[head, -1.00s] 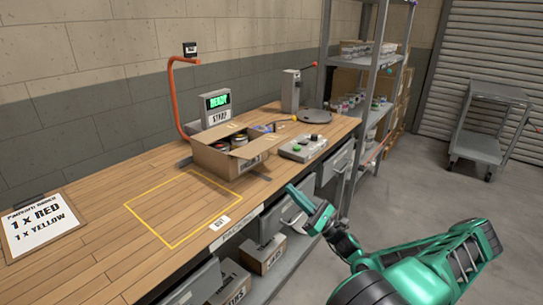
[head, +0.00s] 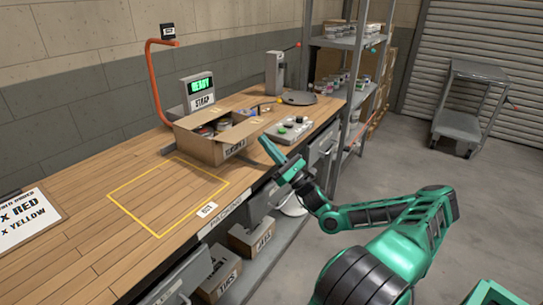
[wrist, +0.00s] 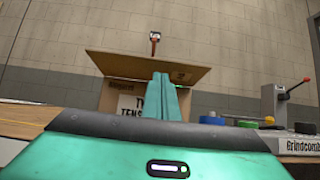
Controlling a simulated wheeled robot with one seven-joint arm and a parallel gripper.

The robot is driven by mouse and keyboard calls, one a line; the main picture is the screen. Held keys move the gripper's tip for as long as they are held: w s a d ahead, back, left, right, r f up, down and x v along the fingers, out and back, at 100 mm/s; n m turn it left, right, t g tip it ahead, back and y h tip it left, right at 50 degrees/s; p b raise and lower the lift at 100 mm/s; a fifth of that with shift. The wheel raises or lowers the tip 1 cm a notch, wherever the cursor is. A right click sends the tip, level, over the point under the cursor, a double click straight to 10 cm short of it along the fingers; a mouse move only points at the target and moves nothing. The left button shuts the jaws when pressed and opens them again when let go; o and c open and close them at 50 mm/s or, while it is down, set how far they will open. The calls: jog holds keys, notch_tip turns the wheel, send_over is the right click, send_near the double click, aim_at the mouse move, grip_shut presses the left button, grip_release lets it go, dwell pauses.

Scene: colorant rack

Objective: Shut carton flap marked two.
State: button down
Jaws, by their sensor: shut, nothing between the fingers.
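The open carton (head: 222,143) stands on the workbench beside the strap machine, with cans inside it in the head view. A flap (head: 240,131) on its near right side sticks outward. In the wrist view the carton (wrist: 118,92) is straight ahead with one flap (wrist: 150,66) spread wide across its top. My gripper (head: 270,150) is shut and empty, just in front of the carton at the bench edge. Its closed fingers (wrist: 165,97) cover part of the carton's front label in the wrist view.
A button box (head: 289,129) is right of the carton, and the strap machine (head: 199,91) is behind it. An orange curved bar (head: 155,85) rises at the back. The yellow-outlined area (head: 168,195) of the bench is clear.

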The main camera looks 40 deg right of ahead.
jog(key=shift+w+a+r, duration=0.1)
jog(key=shift+w+r, duration=0.1)
jog(key=shift+r, duration=0.75)
jog(key=shift+r, duration=0.1)
